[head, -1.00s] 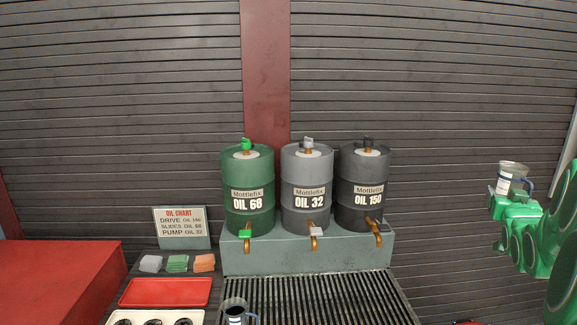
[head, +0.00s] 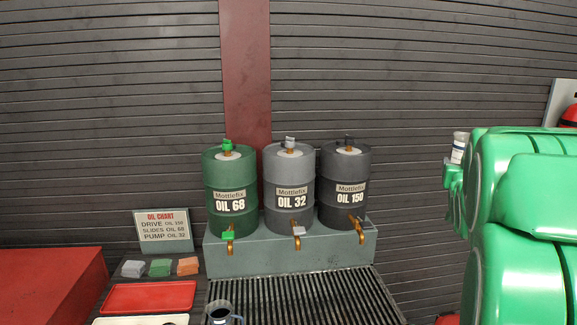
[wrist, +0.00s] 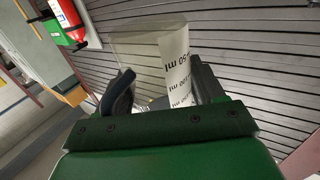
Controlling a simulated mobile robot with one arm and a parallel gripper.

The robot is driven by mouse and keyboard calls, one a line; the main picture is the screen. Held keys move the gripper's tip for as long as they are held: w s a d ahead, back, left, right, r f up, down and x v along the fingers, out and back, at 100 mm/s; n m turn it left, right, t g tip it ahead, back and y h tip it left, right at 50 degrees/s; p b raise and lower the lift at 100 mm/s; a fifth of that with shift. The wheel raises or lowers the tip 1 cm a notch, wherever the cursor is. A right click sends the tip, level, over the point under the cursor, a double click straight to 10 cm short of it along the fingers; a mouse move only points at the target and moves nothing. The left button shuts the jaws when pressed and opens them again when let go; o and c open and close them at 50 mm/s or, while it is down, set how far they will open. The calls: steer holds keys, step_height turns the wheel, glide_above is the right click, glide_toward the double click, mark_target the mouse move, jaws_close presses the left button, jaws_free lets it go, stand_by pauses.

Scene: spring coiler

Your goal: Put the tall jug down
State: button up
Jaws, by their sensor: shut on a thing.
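The tall jug (head: 459,148) is at the right in the head view, held up off any surface in front of the slatted wall. My gripper (head: 453,177) is shut on the jug. In the wrist view my gripper (wrist: 165,98) sits around its lower part, whose bottom is hidden. My green arm covers much of the right side of the head view.
A second jug (head: 221,316) stands at the near left of the slotted drip grate (head: 300,295). Three oil drums (head: 290,190) stand on a grey block behind it. A red tray (head: 150,297) and coloured cloths (head: 160,267) lie left. A fire extinguisher (wrist: 68,20) hangs on the wall.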

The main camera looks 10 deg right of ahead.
steer(key=w+a+n+t+y, duration=0.1)
steer(key=w+a+n+y, duration=0.1)
steer(key=a, duration=1)
steer(key=w+a+n+y, duration=0.2)
steer(key=w+a+y, duration=0.2)
steer(key=a, duration=0.9)
steer(key=w+a+n+t+y, duration=0.1)
steer(key=w+a+n+y, duration=0.1)
steer(key=a, duration=1)
steer(key=shift+w+a+t+y, duration=0.25)
steer(key=shift+w+y, duration=0.35)
steer(key=shift+w, duration=0.5)
steer(key=shift+d, duration=0.15)
